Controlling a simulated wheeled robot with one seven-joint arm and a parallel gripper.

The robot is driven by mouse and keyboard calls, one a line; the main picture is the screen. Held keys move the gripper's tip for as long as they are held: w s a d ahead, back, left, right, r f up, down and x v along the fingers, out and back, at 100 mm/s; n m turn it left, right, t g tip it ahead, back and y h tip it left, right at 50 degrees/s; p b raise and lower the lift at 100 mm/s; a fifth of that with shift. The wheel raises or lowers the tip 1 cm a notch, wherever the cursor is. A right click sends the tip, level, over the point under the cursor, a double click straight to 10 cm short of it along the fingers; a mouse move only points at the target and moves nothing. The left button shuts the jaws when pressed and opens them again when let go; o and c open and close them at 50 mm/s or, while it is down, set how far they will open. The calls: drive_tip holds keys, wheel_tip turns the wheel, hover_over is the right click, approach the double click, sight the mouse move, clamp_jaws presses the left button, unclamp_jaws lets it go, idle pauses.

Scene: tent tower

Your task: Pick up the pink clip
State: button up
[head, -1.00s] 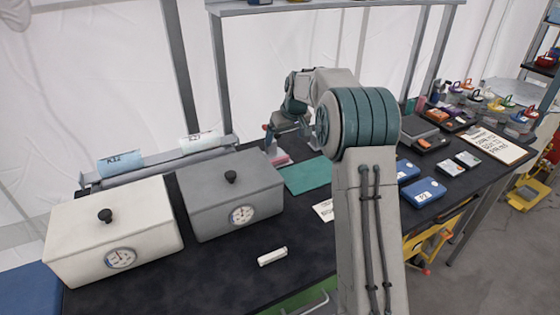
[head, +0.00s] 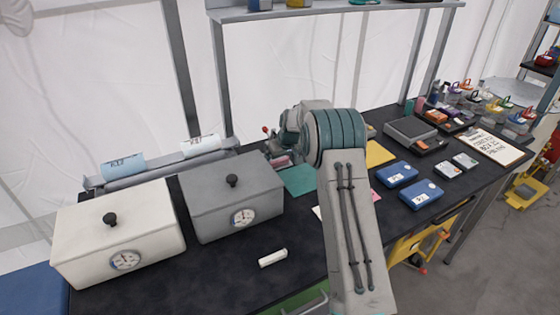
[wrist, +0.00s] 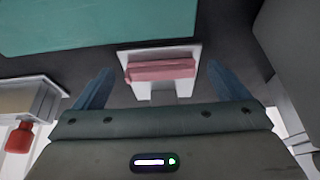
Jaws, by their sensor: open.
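The pink clip (wrist: 160,70) is a short pink bar lying across a small white holder (wrist: 190,52) in the wrist view. My gripper (wrist: 160,80) is open, with its two blue fingers on either side of the clip and holder, apart from them. Dark table shows between each finger and the holder. In the head view a small part of pink (head: 281,161) shows behind the grey box, mostly hidden by my arm. My fingertips are hidden there.
A teal mat (head: 299,180) lies close by; it also fills the upper left of the wrist view (wrist: 100,22). A grey box (head: 228,195) and a white box (head: 115,235) stand to the left. A red knob (wrist: 20,138) is near my left finger. Blue cases (head: 421,194) lie right.

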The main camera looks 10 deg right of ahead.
drive_tip(key=c, duration=1)
drive_tip(key=shift+c, duration=0.2)
drive_tip(key=shift+r, duration=0.15)
